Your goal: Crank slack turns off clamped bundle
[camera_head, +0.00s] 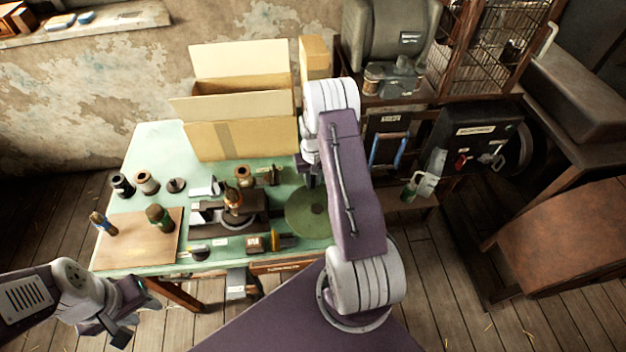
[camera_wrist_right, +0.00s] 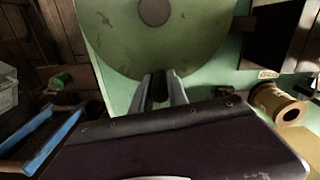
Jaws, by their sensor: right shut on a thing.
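The green handwheel (camera_head: 305,214) lies flat at the right end of the mint-green table and is partly covered by my right arm. In the right wrist view its green disc (camera_wrist_right: 190,45) and brown hub fill the top. My right gripper (camera_wrist_right: 160,90) is shut on a dark handle at the wheel's near rim in that view; in the head view its fingers are mostly hidden by my arm. The dark press (camera_head: 228,215) stands left of the wheel, with a brown round piece on top. I cannot make out the bundle. My left gripper (camera_head: 138,322) is open and empty, off the table's front left.
A wooden board (camera_head: 140,245) with small bottles lies on the table's left. Several spools stand behind it. An open cardboard box (camera_head: 240,140) stands at the back. A copper-coloured spool (camera_wrist_right: 278,103) shows in the wrist view.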

